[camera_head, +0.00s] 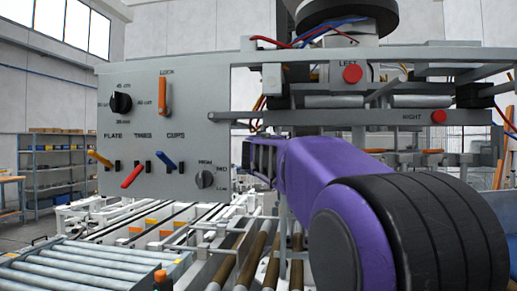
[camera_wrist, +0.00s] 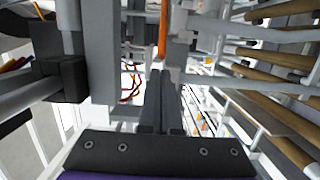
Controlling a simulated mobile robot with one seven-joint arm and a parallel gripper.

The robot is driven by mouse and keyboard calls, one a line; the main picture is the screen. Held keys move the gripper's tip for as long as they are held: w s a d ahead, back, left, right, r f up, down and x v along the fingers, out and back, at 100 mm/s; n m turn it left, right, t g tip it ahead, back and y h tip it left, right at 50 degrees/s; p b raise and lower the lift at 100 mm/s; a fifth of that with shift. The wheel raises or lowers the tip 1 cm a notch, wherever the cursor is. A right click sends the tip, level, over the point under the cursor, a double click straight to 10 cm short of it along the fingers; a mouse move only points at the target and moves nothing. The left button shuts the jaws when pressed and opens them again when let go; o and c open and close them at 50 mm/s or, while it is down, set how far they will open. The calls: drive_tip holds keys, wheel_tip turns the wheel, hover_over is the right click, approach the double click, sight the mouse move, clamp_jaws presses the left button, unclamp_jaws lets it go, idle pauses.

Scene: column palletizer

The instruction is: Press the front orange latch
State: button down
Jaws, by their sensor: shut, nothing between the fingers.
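My gripper (camera_wrist: 160,78) is shut and empty, its two dark fingers together in the wrist view. A narrow orange bar (camera_wrist: 163,32) lies just beyond the fingertips there, against grey metal; I cannot tell whether they touch. Whether this bar is the front latch is not clear. In the head view my gripper (camera_head: 257,158) is beside the right edge of the grey control panel (camera_head: 205,130), its tips partly hidden. An orange LOCK lever (camera_head: 163,97) stands upright on that panel. A small orange piece (camera_head: 160,276) sits low beside the roller conveyor.
The panel also carries an orange lever (camera_head: 100,158), a red lever (camera_head: 132,177), a blue lever (camera_head: 166,160) and black knobs. Red LEFT (camera_head: 352,74) and RIGHT (camera_head: 438,117) buttons sit on the frame. Conveyor rollers (camera_head: 75,265) lie below; metal bars crowd the gripper.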

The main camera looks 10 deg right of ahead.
drive_tip(key=shift+p+x, duration=0.35)
drive_tip(key=shift+x, duration=1.25)
drive_tip(key=shift+s, duration=0.2)
